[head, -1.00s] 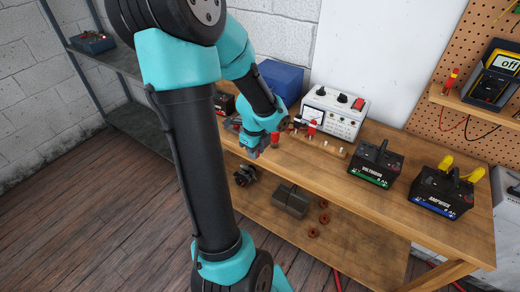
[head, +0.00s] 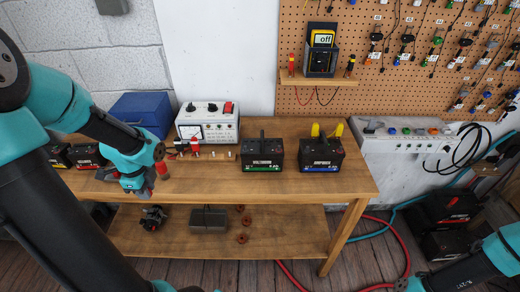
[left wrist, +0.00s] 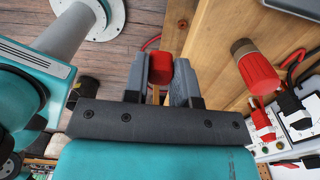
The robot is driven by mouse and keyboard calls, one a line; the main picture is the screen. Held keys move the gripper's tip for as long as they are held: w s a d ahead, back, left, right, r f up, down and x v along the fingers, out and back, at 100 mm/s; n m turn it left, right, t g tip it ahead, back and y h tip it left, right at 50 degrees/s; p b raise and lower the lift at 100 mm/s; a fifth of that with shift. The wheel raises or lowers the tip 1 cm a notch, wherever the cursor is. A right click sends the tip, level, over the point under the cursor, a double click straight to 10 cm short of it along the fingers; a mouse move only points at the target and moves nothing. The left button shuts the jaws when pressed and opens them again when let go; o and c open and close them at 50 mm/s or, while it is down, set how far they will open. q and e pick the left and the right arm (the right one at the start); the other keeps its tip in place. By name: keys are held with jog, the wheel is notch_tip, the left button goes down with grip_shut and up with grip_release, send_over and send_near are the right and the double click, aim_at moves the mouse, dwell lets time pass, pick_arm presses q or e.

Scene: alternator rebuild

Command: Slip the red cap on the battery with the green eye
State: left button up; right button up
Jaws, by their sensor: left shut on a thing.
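My left gripper (head: 147,190) is at the front left of the workbench. In the left wrist view its jaws (left wrist: 160,75) are shut on a red cap (left wrist: 158,70). Another red piece with a brownish end (left wrist: 258,72) stands beside the jaws, apart from them; it also shows in the head view (head: 162,168). A black battery with a green label strip (head: 262,155) stands mid-bench, and one with a blue strip and yellow caps (head: 320,154) stands right of it. Two more batteries (head: 88,155) are partly hidden behind my left arm. The eyes are too small to tell. My right gripper is out of view.
A white power unit (head: 207,124) and a blue box (head: 141,115) stand at the back of the bench. A row of small pegs lies before the unit. The bench front (head: 300,188) is clear. A meter (head: 321,60) sits on the pegboard shelf.

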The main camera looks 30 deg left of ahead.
pick_arm(q)
jog(key=shift+w+r+n, duration=0.45)
jog(key=shift+r+n, duration=0.2)
jog(key=shift+n, duration=0.25)
jog(key=w+d+r+n, duration=0.1)
jog(key=w+r+n, duration=0.1)
jog(key=r+n, duration=0.5)
jog(key=w+d+r+n, duration=0.1)
jog(key=w+r+n, duration=0.2)
jog(key=r+n, duration=0.3)
jog(key=shift+w+r+n, duration=0.35)
jog(key=shift+n, duration=2.45)
